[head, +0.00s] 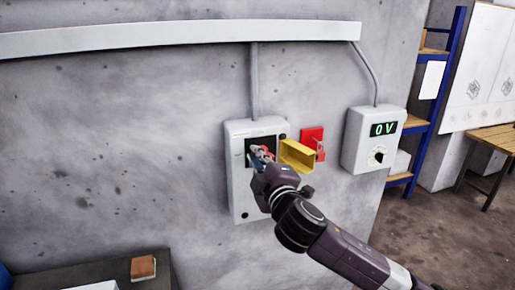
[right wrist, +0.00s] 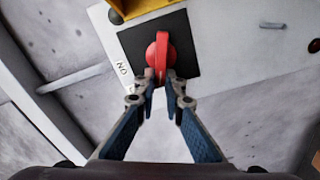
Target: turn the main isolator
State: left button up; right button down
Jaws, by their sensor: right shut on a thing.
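The main isolator is a pale grey wall box (head: 240,200) with a black plate and a red rotary handle (head: 266,152). In the right wrist view the red handle (right wrist: 162,48) stands out from the black plate (right wrist: 189,55), with a printed "ON" beside the plate. My right gripper (head: 261,161) is at the handle. In the right wrist view its fingertips (right wrist: 161,78) are closed on the handle's near end. In the head view the gripper partly hides the handle. My left gripper is not in view.
A yellow open box (head: 297,154) projects just right of the handle, close to my gripper. A red panel (head: 313,139) is beside it. A meter box (head: 373,145) reading "0V" hangs further right. A dark bench (head: 115,268) is at lower left.

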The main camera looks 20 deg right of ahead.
jog(key=shift+a+f+n+p, duration=0.1)
jog(key=shift+f+n+p, duration=0.15)
jog(key=shift+n, duration=0.45)
jog(key=shift+d+f+n+p, duration=0.1)
jog(key=shift+n+p, duration=0.3)
jog(key=shift+n, duration=0.3)
jog(key=shift+a+f+n+p, duration=0.1)
jog(key=shift+f+n+p, duration=0.15)
jog(key=shift+n, duration=0.45)
jog(key=c, duration=2)
grip_release()
jog(key=shift+s, duration=0.1)
jog(key=s, duration=1.1)
jog(key=shift+s+d, duration=0.2)
jog(key=shift+s, duration=0.2)
